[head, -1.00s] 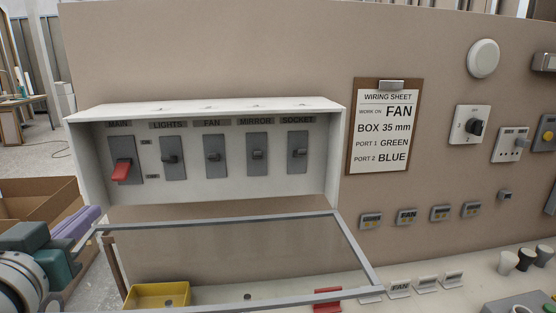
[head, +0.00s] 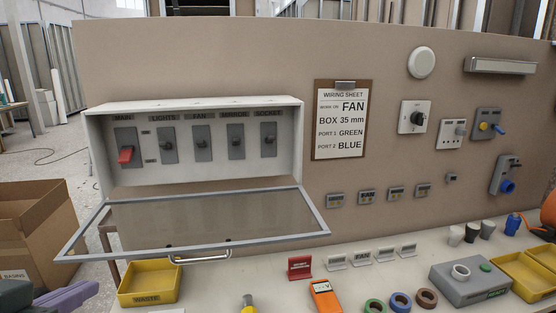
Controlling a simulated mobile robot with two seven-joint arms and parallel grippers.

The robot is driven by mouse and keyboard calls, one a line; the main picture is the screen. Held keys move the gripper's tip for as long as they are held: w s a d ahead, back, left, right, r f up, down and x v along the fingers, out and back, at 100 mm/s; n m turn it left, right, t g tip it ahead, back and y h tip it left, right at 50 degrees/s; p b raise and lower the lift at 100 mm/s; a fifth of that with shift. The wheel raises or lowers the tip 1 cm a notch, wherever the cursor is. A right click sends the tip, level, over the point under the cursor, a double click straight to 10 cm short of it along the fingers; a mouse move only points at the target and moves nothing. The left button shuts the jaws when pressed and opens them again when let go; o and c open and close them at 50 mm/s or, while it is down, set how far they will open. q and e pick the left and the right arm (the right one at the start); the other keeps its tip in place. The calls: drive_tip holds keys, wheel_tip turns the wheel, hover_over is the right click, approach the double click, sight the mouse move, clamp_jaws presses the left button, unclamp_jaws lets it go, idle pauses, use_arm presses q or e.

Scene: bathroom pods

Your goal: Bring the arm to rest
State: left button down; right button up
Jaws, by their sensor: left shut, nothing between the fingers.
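My left gripper (head: 88,290) is at the lower left corner, with purple fingers and a dark green body cut off by the picture edge. Its fingers are together with nothing between them. It is apart from the white breaker box (head: 95,150) and left of the yellow waste bin (head: 150,298). The box's clear, grey-framed lid (head: 190,220) hangs open toward me. The red main switch (head: 125,155) and several grey switches show inside. My right gripper is not in view.
A cardboard box (head: 40,225) stands left of the bench. A red stand (head: 300,267), an orange meter (head: 324,297), coloured rings (head: 400,302) and a grey box (head: 470,283) occupy the bench front. The wiring sheet (head: 341,125) hangs on the panel.

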use_arm(q)
drive_tip(key=s+d+f+m+g+h+p, duration=0.1)
drive_tip(key=s+d+g, duration=0.35)
drive_tip(key=s, duration=0.65)
drive_tip(key=s+d+m+g, duration=0.1)
drive_tip(key=s+d+g, duration=0.3)
drive_tip(key=s, duration=0.6)
wheel_tip(320, 180, up, 23)
drive_tip(key=a+p, duration=0.1)
drive_tip(key=p, duration=2.2)
drive_tip(key=shift+w+a+f, duration=0.15)
drive_tip(key=shift+w+a, duration=0.15)
